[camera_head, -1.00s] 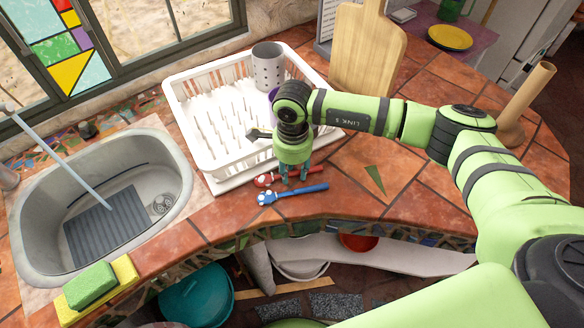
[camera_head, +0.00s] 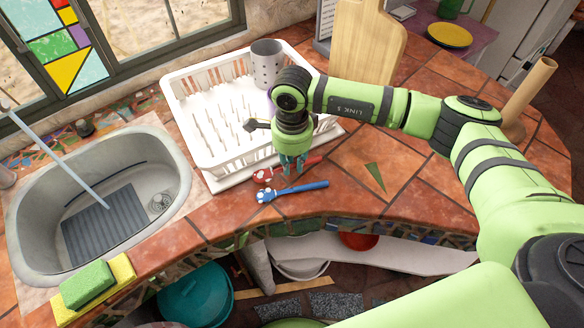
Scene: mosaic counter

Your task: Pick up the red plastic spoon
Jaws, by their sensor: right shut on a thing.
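The red plastic spoon (camera_head: 263,175) is on the tiled counter in front of the white dish rack, with a white-spotted end at the left and a red handle (camera_head: 313,160) at the right. My right gripper (camera_head: 292,170) points down over its middle and is shut on it, hiding that part. I cannot tell whether the spoon is clear of the counter. A blue spoon (camera_head: 300,188) with a similar spotted end lies just in front. My left gripper is not in view.
The white dish rack (camera_head: 216,165) with a grey cutlery holder (camera_head: 267,62) stands close behind. The sink (camera_head: 165,160) with sponges (camera_head: 88,284) is at left. A cutting board (camera_head: 366,45) and a wooden post (camera_head: 529,92) stand right. The counter's front edge is close.

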